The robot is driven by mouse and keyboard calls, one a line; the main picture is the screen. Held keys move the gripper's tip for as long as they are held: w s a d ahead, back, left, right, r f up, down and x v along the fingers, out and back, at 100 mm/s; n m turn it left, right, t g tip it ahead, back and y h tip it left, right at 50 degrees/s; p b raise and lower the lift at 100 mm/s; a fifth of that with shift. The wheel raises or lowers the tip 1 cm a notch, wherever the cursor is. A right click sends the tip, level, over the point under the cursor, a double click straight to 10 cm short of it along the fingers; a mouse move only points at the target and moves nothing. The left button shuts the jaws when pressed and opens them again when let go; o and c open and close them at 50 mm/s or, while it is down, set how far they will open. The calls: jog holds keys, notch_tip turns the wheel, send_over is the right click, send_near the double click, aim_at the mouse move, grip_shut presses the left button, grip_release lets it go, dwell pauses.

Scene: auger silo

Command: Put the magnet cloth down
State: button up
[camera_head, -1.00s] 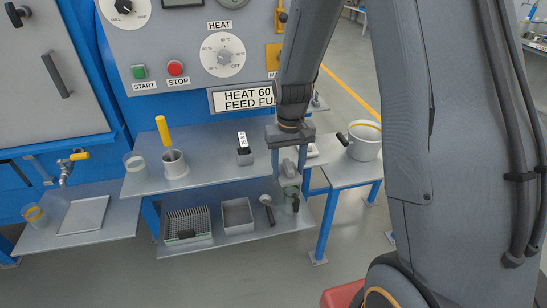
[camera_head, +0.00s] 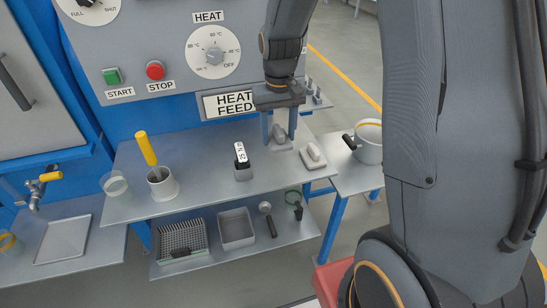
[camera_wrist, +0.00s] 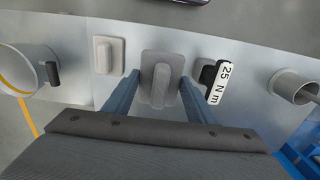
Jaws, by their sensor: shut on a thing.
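The magnet cloth appears to be the dark grey pad with a raised rounded grip (camera_head: 279,139), at the back right of the upper shelf (camera_head: 215,190) in the head view. In the wrist view, its flat plate and grip (camera_wrist: 161,64) sit between the two blue fingers. My gripper (camera_head: 279,128) points down with its fingers on either side of the grip, shut on it. The wrist view also shows my gripper (camera_wrist: 160,88). Whether the pad's underside touches the shelf or hangs just above it, I cannot tell.
A lighter pad (camera_head: 313,155) lies close on the right. A block labelled 25 N m (camera_head: 242,160) stands on the left. A cup with a yellow-handled tool (camera_head: 161,184) is further left. A white pot (camera_head: 368,143) stands on the right side table.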

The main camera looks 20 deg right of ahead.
aim_at(277, 167)
notch_tip(277, 167, down, 10)
jog(key=shift+r+p, duration=0.1)
jog(key=shift+p, duration=0.7)
jog(key=o, duration=1)
jog(key=shift+f, duration=0.2)
jog(key=shift+c, duration=0.2)
jog(key=shift+r, duration=0.1)
notch_tip(277, 167, up, 11)
jog(key=shift+w+f+b, duration=0.1)
jog(key=shift+b, duration=0.85)
jog(key=shift+r, duration=0.6)
jog(key=s, duration=1.7)
jog(key=shift+s+r+t, duration=0.2)
jog(key=shift+r+t, duration=0.05)
jog(key=shift+t, duration=0.05)
jog(key=shift+a, duration=0.1)
jog(key=shift+c, duration=0.6)
